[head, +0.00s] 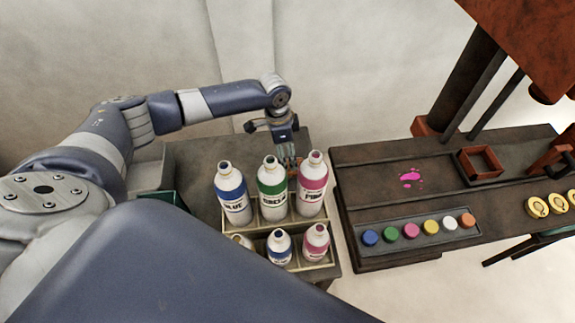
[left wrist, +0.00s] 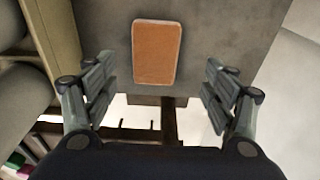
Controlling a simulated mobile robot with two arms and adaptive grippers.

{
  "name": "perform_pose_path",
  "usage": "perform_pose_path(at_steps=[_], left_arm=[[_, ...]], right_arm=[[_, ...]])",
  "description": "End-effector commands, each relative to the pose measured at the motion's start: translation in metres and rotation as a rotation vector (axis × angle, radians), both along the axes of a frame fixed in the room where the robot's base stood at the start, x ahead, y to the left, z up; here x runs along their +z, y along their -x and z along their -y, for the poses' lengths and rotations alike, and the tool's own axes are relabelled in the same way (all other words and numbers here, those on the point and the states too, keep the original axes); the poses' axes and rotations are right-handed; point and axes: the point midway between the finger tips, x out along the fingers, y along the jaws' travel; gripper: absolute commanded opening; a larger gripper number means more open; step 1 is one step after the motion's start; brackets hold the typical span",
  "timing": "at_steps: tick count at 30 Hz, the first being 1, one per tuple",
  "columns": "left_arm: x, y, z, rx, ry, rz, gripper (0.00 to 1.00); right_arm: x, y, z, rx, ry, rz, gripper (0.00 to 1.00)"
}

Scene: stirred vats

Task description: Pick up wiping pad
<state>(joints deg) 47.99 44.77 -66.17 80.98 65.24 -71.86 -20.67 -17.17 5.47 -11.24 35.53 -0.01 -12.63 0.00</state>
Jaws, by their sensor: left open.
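The wiping pad, a flat orange-brown rectangle with a pale edge (left wrist: 156,53), lies on the dark table top in the left wrist view. In the head view only a bit of orange shows under my left gripper (head: 287,150), behind the bottles. My left gripper (left wrist: 158,88) is open and empty, its two fingers well apart, with the pad between and beyond the fingertips. My right gripper is not in view.
A crate (head: 257,226) of labelled bottles stands close in front of my left gripper. Right of it is a bench (head: 375,175) with a pink spill (head: 411,180), a row of coloured caps and a brown square frame (head: 480,164). A green-edged bin (head: 158,197) is left.

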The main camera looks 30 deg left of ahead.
Motion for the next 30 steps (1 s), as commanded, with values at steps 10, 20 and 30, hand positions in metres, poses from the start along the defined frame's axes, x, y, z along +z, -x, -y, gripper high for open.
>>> perform_pose_path(at_steps=[10,20,30], left_arm=[[-0.033,0.002,0.007,-0.002,-0.001,-0.003,0.78],[-0.065,0.001,0.01,-0.002,0.0,0.0,0.78],[-0.065,0.001,0.01,-0.001,0.0,0.001,0.43]], right_arm=[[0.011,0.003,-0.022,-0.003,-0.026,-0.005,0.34],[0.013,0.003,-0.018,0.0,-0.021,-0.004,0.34],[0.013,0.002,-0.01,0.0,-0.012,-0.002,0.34]])
